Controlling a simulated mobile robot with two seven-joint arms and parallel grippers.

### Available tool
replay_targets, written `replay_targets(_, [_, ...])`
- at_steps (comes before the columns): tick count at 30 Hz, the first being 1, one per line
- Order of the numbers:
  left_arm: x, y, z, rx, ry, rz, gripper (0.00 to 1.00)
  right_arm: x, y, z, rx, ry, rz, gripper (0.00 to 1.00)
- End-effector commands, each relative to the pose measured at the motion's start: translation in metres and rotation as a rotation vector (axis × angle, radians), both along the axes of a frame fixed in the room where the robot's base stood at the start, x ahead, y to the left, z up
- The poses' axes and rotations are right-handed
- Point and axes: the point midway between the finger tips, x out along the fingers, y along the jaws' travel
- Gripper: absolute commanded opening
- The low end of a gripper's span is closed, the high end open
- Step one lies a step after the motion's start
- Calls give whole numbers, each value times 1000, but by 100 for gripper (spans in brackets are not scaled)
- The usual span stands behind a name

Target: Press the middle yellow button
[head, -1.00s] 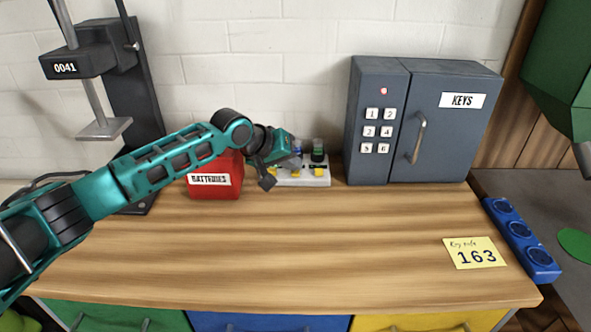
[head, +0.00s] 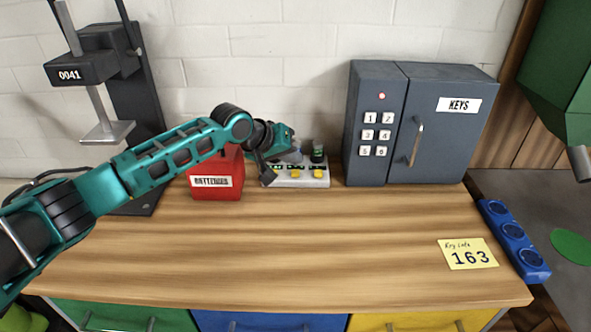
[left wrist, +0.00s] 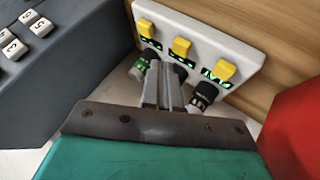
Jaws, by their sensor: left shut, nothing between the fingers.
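A white charger block (head: 322,184) stands on the bench against the wall, with batteries standing at its back. Its front has a row of yellow buttons with lit green marks. The middle yellow button (head: 295,174) is uncovered in the head view; my gripper hides the left one. The left wrist view shows all three buttons, the middle one (left wrist: 182,46) just beyond my fingertips. My left gripper (head: 297,157) is shut and empty, over the back of the charger among the batteries (left wrist: 204,95). It looks apart from the middle button. My right gripper is out of view.
A red batteries box (head: 215,182) stands just left of the charger, under my left forearm. A grey key cabinet (head: 440,125) with a keypad stands close on the right. A drill-like stand (head: 130,80) is at the far left. The bench front is clear except a yellow note (head: 467,254).

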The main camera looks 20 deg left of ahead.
Motion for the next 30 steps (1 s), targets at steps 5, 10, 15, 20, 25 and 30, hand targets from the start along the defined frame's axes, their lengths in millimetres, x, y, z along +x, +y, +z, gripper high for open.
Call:
replay_targets(5, [0,0,23,-2,-2,-1,0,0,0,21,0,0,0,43])
replay_targets(10, [0,0,35,-1,-2,-1,0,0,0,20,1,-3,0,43])
replay_targets(15, [0,0,46,0,-1,-1,0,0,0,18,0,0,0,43])
replay_targets(20, [0,0,46,1,0,-1,0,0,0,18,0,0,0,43])
replay_targets(25, [0,0,46,0,0,0,0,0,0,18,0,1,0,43])
replay_targets(30, [0,0,46,0,0,0,0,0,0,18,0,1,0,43])
